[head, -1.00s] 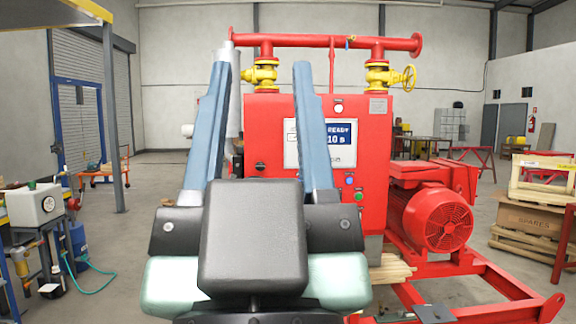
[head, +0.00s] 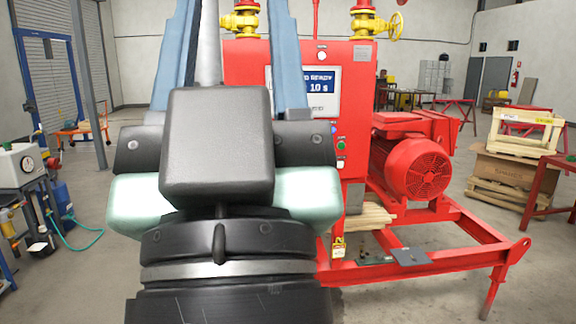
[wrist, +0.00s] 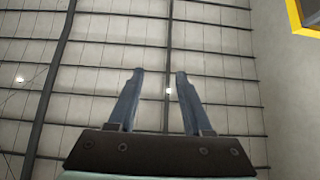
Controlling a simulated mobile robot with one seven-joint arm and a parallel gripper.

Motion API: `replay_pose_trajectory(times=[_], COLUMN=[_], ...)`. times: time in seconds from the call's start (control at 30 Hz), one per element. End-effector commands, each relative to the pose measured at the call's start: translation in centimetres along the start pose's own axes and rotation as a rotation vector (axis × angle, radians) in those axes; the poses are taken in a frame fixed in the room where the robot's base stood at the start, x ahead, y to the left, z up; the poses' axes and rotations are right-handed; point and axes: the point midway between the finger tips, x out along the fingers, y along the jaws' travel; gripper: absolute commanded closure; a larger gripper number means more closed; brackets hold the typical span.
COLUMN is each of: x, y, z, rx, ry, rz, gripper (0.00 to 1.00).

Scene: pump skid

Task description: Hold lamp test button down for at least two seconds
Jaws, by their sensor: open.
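The red control cabinet (head: 350,95) stands behind my gripper in the head view. Its display (head: 321,88) is partly hidden by my right-hand finger; the readable part says "READY" and "10 s". A pale round fitting (head: 322,56) sits near the cabinet's top. The labels are too small to show which is the lamp test button. My gripper (wrist: 160,73) is open and empty, its fingers pointing upward, apart from the buttons. Its fingertips are cut off in the head view.
A red motor (head: 412,168) and skid frame (head: 440,257) stand right of the cabinet. Yellow valves (head: 374,27) are above it. A bench with a gauge box (head: 22,165) is at left. In the wrist view, a yellow-edged beam (wrist: 298,18) shows at the upper right.

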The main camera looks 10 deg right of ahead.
Motion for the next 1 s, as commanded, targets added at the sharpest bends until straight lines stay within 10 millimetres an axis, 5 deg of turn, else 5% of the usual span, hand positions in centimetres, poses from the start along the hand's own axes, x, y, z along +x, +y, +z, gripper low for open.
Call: replay_pose_trajectory(times=[0.3, 1.0], x=[0.00, 0.00], y=[0.00, 0.00], z=[0.00, 0.00], rx=[0.000, 0.000], ry=[0.000, 0.000], rz=[0.000, 0.000], gripper=[1.00, 1.00])
